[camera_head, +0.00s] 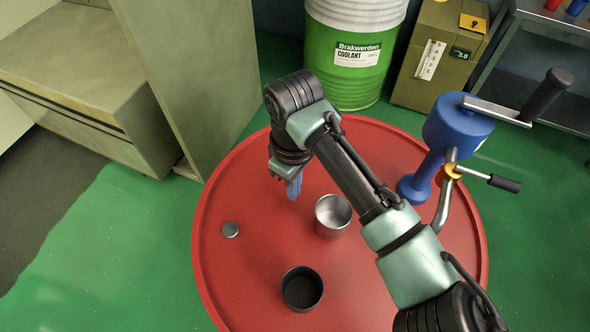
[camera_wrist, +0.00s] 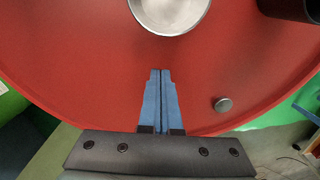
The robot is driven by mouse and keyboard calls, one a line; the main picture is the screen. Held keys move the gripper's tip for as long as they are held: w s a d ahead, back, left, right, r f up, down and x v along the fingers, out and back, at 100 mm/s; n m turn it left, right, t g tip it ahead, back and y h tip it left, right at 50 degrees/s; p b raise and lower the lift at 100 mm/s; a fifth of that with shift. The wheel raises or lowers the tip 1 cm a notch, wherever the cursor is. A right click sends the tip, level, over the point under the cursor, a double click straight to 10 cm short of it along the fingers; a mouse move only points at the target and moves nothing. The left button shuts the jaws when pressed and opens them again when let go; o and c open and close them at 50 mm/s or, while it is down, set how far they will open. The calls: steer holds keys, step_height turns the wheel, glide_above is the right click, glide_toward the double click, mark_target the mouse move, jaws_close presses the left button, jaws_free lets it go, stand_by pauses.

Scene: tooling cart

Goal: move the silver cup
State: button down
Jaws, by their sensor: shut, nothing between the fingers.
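My gripper (camera_head: 294,188) points down over the far part of the table, behind and left of the cup. In the wrist view the blue fingers (camera_wrist: 160,75) are closed together with nothing between them, apart from the cup.
A black cup (camera_head: 302,290) stands near the front of the red table (camera_head: 250,270). A small grey disc (camera_head: 231,230) lies at its left. A blue hand-cranked device (camera_head: 450,130) stands at the right. A green coolant drum (camera_head: 355,60) and green cabinet (camera_head: 190,60) stand behind.

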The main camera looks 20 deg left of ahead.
mark_target(332, 218)
steer(key=shift+s+d+f+p, duration=0.15)
steer(key=shift+d+f, duration=0.1)
steer(key=shift+d, duration=0.4)
steer(key=shift+s+d+f+p, duration=0.1)
steer(key=shift+d+f+p, duration=0.1)
steer(key=shift+d, duration=0.4)
steer(key=shift+s+d+f+p, duration=0.1)
steer(key=shift+d+f, duration=0.15)
steer(key=shift+d, duration=0.4)
